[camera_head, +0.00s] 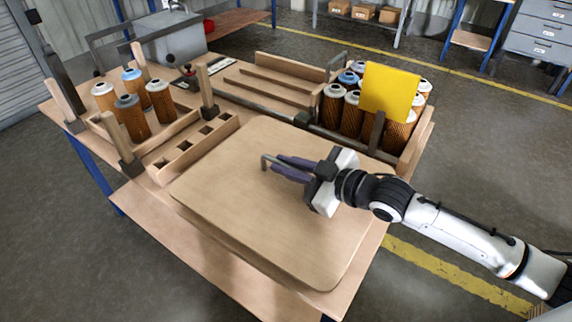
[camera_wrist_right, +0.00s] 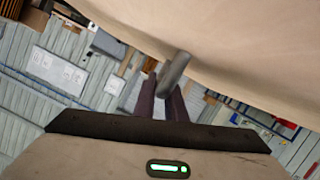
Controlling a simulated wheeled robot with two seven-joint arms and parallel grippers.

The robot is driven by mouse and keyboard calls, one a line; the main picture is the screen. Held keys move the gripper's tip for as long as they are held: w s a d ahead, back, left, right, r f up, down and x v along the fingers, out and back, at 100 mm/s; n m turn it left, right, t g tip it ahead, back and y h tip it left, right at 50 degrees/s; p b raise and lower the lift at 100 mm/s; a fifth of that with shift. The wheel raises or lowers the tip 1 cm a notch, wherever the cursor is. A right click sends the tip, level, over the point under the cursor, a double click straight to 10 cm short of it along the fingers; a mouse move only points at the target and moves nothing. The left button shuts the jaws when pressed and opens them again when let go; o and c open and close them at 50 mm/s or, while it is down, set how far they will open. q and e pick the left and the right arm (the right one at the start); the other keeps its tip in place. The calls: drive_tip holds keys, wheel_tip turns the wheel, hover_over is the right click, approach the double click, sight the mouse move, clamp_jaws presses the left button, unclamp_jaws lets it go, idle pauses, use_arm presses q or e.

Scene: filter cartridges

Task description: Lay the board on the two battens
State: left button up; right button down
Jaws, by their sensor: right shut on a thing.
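The board (camera_head: 225,195) is a wide, light wooden panel with rounded corners, over the near part of the workbench. I cannot tell whether it touches the bench top. A grey bar handle (camera_head: 265,162) stands up from it and also shows in the right wrist view (camera_wrist_right: 174,72). My right gripper (camera_head: 277,167) is shut on this handle, with its arm coming from the right. Two thin wooden strips that look like the battens (camera_head: 275,82) (camera_head: 262,93) lie parallel at the back middle of the bench, apart from the board. My left gripper is not in view.
Orange-brown filter cartridges (camera_head: 131,118) stand at the left beside wooden posts (camera_head: 121,135) and a slotted wooden rack (camera_head: 196,147). A grey bin (camera_head: 170,40) stands at the back left.

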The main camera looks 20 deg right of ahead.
sight(287, 181)
drive_tip(key=shift+r, duration=0.3)
drive_tip(key=shift+p, duration=0.7)
idle(0.9)
drive_tip(key=shift+f+b, duration=0.7)
drive_tip(key=shift+f, duration=0.85)
drive_tip(key=c, duration=1.8)
unclamp_jaws()
drive_tip(key=shift+o, duration=0.4)
drive_tip(key=shift+s+d+f, duration=0.1)
drive_tip(key=shift+s+f, duration=0.05)
drive_tip(key=shift+f, duration=0.25)
drive_tip(key=v, duration=0.9)
drive_tip(key=shift+r+p, duration=0.15)
drive_tip(key=shift+p, duration=0.2)
drive_tip(key=shift+s+d+r, duration=0.3)
drive_tip(key=shift+s, duration=0.15)
